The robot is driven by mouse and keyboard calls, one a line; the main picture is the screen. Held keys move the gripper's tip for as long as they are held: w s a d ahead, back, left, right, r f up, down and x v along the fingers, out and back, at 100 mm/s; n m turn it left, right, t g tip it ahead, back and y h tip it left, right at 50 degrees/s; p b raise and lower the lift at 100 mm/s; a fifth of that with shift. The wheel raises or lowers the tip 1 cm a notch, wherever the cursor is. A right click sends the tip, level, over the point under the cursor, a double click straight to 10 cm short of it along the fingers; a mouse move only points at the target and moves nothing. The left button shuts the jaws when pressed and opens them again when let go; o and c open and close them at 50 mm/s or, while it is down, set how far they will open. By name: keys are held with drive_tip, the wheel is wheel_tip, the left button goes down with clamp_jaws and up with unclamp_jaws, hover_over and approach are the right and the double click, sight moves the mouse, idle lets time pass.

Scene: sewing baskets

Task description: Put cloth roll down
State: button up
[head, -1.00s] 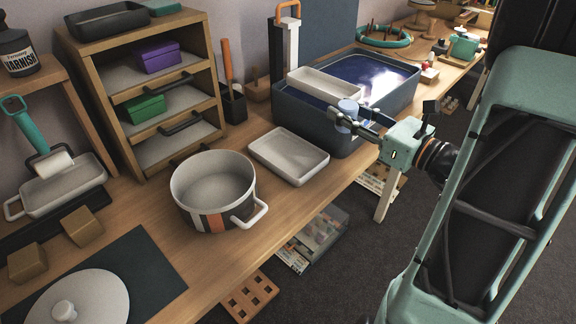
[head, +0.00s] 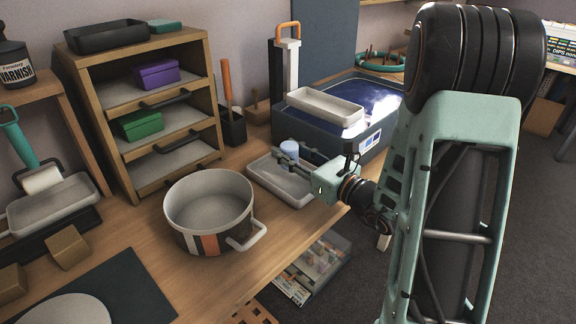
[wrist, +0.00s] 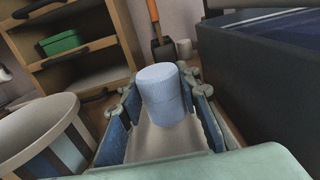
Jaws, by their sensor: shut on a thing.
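The cloth roll (head: 289,149) is a small pale blue cylinder. It stands upright between the two fingers of my gripper (head: 285,156), which is shut on it. In the wrist view the roll (wrist: 163,97) sits between the blue-padded fingers. In the head view, the gripper and roll are over the shallow white tray (head: 298,199) on the bench. I cannot tell whether the roll's base touches the tray. Its lower part is partly hidden by the gripper in the head view.
A large white pot (head: 210,238) with striped sides stands left of the tray. A dark blue tub (head: 345,150) with a pale tray (head: 325,106) across its rim stands behind it. A wooden drawer unit (head: 128,150) and a dark tool holder (head: 232,128) are at the back.

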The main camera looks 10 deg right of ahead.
drive_tip(key=shift+a+f+b, duration=0.15)
drive_tip(key=shift+f+b, duration=0.5)
drive_tip(key=shift+f, duration=1.05)
drive_tip(key=shift+f, duration=0.2)
drive_tip(key=o, duration=1.2)
drive_tip(key=shift+o, duration=0.2)
drive_tip(key=shift+r, duration=0.1)
drive_tip(key=shift+r, duration=0.25)
drive_tip(key=p+v, duration=0.1)
drive_tip(key=v, duration=1.1)
drive_tip(key=shift+f, duration=0.2)
